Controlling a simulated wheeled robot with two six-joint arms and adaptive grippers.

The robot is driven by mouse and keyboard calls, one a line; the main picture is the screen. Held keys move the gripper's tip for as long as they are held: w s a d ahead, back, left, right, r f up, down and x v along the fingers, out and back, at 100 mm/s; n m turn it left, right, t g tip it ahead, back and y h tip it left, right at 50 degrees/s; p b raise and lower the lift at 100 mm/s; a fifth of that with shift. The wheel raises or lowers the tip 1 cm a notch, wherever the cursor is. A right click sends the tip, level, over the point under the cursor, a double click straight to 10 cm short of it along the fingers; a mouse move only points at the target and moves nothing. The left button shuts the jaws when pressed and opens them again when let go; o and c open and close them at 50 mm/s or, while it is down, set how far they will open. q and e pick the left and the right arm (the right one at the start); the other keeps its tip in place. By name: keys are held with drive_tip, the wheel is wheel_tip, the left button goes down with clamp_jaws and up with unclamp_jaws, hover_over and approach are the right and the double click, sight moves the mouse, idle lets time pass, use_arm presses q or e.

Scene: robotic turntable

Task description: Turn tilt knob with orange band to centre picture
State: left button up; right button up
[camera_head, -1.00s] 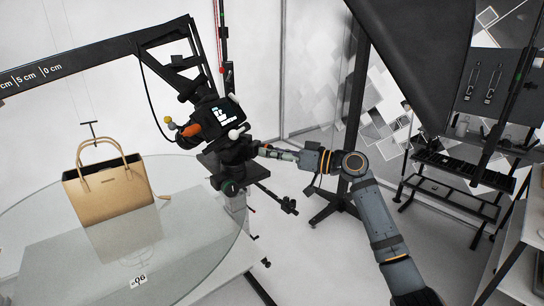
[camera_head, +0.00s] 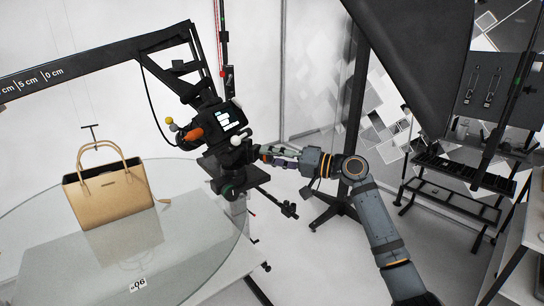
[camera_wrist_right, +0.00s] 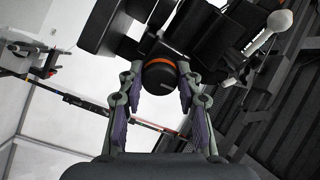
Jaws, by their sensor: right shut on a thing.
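The tilt knob with the orange band (camera_wrist_right: 160,72) is a round black knob in the right wrist view, its band along the top. My right gripper (camera_wrist_right: 158,92) has its purple-padded fingers on either side of the knob and is shut on it. In the head view the right gripper (camera_head: 268,154) reaches the right side of the camera mount, and the knob is mostly hidden there. The black camera (camera_head: 232,118) sits tilted on its mount with a lit screen. The left gripper is out of view.
A tan handbag (camera_head: 110,190) stands on the round glass turntable (camera_head: 200,255). An orange handle (camera_head: 193,134) and a white-tipped lever (camera_head: 237,141) stick out by the camera. A black dark panel (camera_head: 415,50) hangs at upper right, with a shelf rack (camera_head: 455,200) below it.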

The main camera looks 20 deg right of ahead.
idle(0.3)
drive_tip(key=o, duration=1.2)
drive_tip(key=shift+c, duration=0.2)
drive_tip(key=shift+d, duration=0.1)
drive_tip(key=v, duration=1.1)
drive_tip(key=shift+s+d, duration=0.25)
drive_tip(key=shift+s, duration=0.1)
drive_tip(key=shift+d, duration=0.1)
